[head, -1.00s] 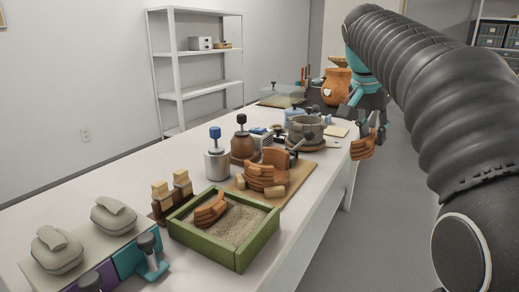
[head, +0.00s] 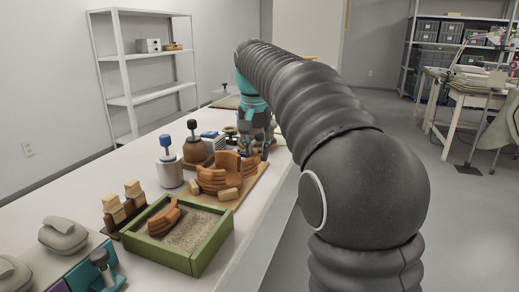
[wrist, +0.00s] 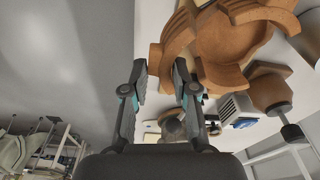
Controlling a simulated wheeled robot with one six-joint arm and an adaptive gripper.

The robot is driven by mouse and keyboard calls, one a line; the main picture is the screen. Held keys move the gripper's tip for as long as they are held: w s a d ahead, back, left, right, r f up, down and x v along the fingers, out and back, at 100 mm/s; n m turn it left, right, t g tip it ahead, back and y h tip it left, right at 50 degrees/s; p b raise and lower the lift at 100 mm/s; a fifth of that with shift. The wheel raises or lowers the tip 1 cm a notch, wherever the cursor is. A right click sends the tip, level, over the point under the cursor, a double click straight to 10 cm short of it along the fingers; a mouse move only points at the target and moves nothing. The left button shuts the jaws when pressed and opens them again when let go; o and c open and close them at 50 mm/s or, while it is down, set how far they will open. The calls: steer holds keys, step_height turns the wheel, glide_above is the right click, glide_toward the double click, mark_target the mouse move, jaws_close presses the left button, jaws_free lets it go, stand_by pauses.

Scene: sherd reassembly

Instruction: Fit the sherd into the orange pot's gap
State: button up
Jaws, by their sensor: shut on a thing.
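The orange pot (head: 211,183), built of curved banded pieces, sits on a tan board on the white table. It also shows at the top of the wrist view (wrist: 232,42). My gripper (head: 256,150) is pointing down just beside the pot's far right side. In the wrist view my gripper (wrist: 160,68) has its two fingers on either side of an orange curved sherd (wrist: 170,40), which overlaps the pot in the picture. I cannot tell whether the sherd touches the pot. The gap and most of the sherd's far side are hard to make out.
A green sandbox (head: 205,252) holding another orange curved piece (head: 163,218) stands nearer. A metal jar (head: 169,170), a brown jar (head: 194,150) and wooden blocks (head: 133,193) stand left of the pot. The open floor is on the right.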

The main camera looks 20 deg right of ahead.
steer(key=shift+w+a+f, duration=0.55)
steer(key=shift+a+f, duration=0.05)
steer(key=shift+a, duration=0.15)
steer(key=shift+w+a+f, duration=0.55)
steer(key=shift+a+f, duration=0.05)
steer(key=shift+a, duration=0.15)
steer(key=shift+w+a, duration=0.15)
steer(key=shift+a, duration=0.1)
steer(key=shift+f+p, duration=0.3)
steer(key=shift+f, duration=0.1)
stand_by(1.8)
steer(key=o, duration=0.9)
steer(key=shift+o, duration=0.2)
step_height(320, 180, up, 12)
steer(key=s, duration=0.1)
steer(key=shift+s+a, duration=0.2)
steer(key=shift+a, duration=0.2)
